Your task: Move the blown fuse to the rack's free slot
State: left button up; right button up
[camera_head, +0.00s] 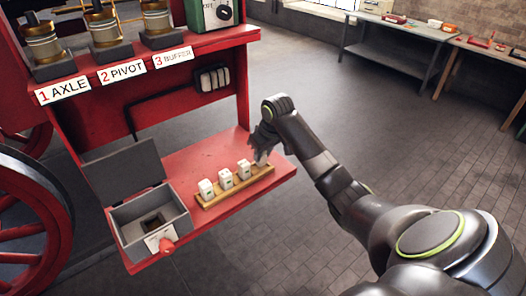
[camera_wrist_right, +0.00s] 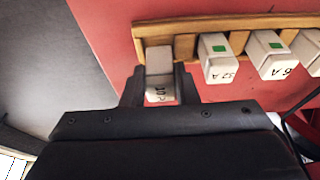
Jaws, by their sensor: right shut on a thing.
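The wooden rack (camera_head: 237,189) lies on the red shelf and holds a row of white fuses. It also shows in the right wrist view (camera_wrist_right: 203,24). My right gripper (camera_head: 262,150) is over the rack's right end. It is shut on a white fuse (camera_wrist_right: 159,60) with a plain greyish face and partly hidden upside-down lettering. This fuse is at the rack's end position; I cannot tell how deep it sits. The neighbouring fuses (camera_wrist_right: 221,58) (camera_wrist_right: 270,54) have green marks. The grey fuse box (camera_head: 180,229) stands open with a dark socket inside. My left gripper is out of view.
The box's raised lid (camera_head: 122,170) stands behind it. A tag (camera_head: 157,238) and a red piece (camera_head: 167,246) are at its front. Labelled brass fittings (camera_head: 105,28) stand on the upper ledge. Floor is clear to the right, with benches (camera_head: 400,45) beyond.

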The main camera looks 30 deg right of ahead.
jog(key=shift+f, duration=0.85)
jog(key=o, duration=1.1)
jog(key=shift+c, duration=0.2)
